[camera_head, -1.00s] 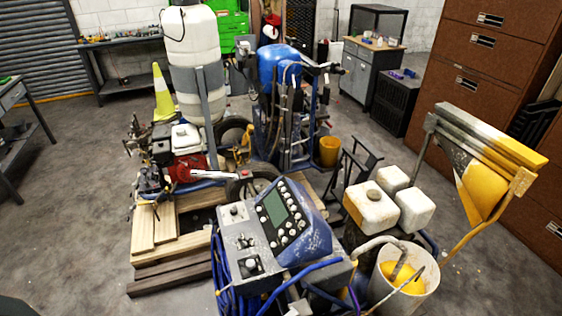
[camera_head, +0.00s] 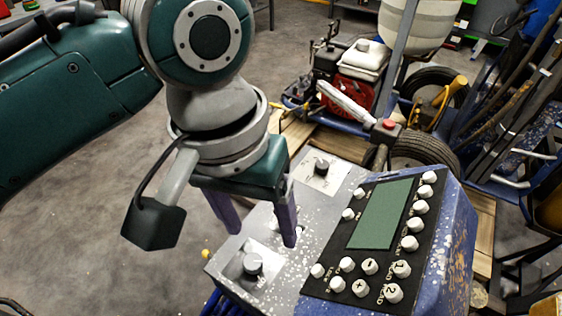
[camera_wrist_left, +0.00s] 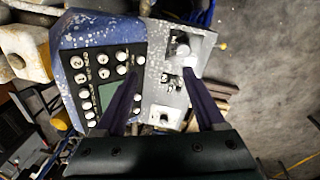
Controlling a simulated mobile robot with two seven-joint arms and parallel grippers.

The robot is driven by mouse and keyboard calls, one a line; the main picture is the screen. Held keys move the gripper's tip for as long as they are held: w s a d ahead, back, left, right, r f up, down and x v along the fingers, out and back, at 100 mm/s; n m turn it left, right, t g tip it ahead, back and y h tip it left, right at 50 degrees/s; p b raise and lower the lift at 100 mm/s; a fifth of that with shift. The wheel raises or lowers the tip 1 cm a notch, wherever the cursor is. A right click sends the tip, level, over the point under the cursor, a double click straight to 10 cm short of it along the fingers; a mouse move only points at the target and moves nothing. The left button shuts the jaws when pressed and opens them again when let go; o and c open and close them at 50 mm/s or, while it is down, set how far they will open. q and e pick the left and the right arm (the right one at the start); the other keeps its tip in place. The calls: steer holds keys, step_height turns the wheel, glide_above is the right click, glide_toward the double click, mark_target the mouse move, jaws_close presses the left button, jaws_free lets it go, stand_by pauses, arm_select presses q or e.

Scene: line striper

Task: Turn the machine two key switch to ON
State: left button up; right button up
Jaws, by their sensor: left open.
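The control box has a grey, paint-speckled panel (camera_head: 315,218) on its left side. In the head view a finger mostly hides that spot.
A green screen (camera_head: 380,215) with several white buttons stands right of the panel. A yellow ball (camera_head: 206,254) sticks out at the panel's left edge. Open floor lies to the left.

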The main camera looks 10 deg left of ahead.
arm_select(q)
steer(key=n+y+b, duration=0.1)
steer(key=b, duration=0.5)
glide_above(252, 261)
step_height(252, 261, down, 8)
steer(key=shift+n, duration=0.3)
step_height(252, 261, down, 10)
steer(key=b, duration=0.3)
steer(key=shift+r, duration=0.2)
arm_select(e)
step_height(252, 261, down, 13)
steer(key=shift+s+a+r, duration=0.15)
steer(key=shift+s+a, duration=0.05)
steer(key=shift+a, duration=0.15)
arm_select(q)
jaws_close()
